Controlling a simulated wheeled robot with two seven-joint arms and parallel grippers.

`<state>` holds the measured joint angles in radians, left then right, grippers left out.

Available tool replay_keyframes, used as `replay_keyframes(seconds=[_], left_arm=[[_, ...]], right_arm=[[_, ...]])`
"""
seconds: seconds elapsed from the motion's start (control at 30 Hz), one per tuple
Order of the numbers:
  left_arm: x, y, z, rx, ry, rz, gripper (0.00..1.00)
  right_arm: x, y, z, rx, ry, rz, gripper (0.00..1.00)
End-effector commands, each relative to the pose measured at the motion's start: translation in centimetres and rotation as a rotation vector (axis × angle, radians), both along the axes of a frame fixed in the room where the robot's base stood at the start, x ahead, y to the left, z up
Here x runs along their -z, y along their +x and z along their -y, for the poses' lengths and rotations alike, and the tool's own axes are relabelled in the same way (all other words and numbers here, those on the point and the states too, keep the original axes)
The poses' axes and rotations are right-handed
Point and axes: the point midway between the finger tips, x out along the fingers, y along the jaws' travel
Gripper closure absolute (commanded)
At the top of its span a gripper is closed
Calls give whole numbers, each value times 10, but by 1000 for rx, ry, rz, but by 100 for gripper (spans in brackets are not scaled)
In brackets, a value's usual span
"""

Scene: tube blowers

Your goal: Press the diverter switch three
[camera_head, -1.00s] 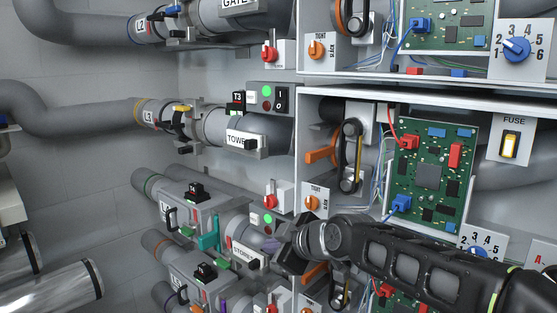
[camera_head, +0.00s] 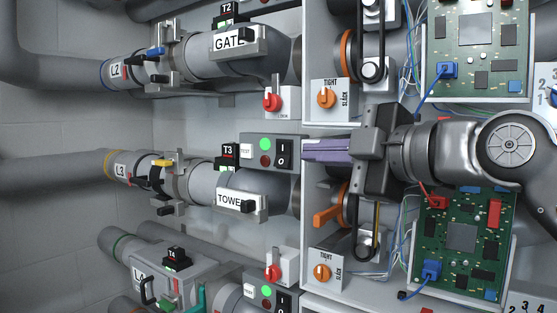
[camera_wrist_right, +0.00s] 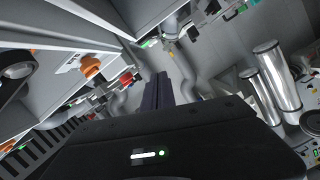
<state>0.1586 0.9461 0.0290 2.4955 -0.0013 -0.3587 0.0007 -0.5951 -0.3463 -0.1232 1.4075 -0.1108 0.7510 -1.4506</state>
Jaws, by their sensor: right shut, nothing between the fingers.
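My right gripper (camera_head: 306,150) reaches in from the right in the head view, its purple fingers shut and empty, pointing left. Its fingers also show in the wrist view (camera_wrist_right: 157,88). Just left of the fingertips is a grey panel (camera_head: 251,143) with a red button, a green light and a black rocker switch (camera_head: 283,153). Further left, a black box labelled T3 (camera_head: 229,152) sits on the third pipe, above the TOWER plate (camera_head: 236,199). Whether the fingertips touch the panel cannot be told. My left gripper is out of view.
The L3 pipe (camera_head: 120,168) runs left from the T3 unit, and the GATE unit (camera_head: 229,42) is above it. An orange TIGHT/SLACK knob (camera_head: 326,98) and a shelf edge are close to my fingers. A green circuit board (camera_head: 458,250) is below my arm.

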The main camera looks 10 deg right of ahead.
Motion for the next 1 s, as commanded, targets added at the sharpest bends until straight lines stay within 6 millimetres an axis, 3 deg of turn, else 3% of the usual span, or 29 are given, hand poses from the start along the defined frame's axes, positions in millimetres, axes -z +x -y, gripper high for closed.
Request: replay_keyframes(seconds=[0.37,0.57,0.9,1.0], left_arm=[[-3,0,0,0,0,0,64],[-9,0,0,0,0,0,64],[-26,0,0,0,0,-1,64],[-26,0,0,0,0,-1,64]], right_arm=[[1,8,-5,-1,0,-3,100],[3,33,-18,-1,-1,-5,100],[8,93,-48,-1,-1,-4,100],[16,101,-32,2,3,-3,100]])
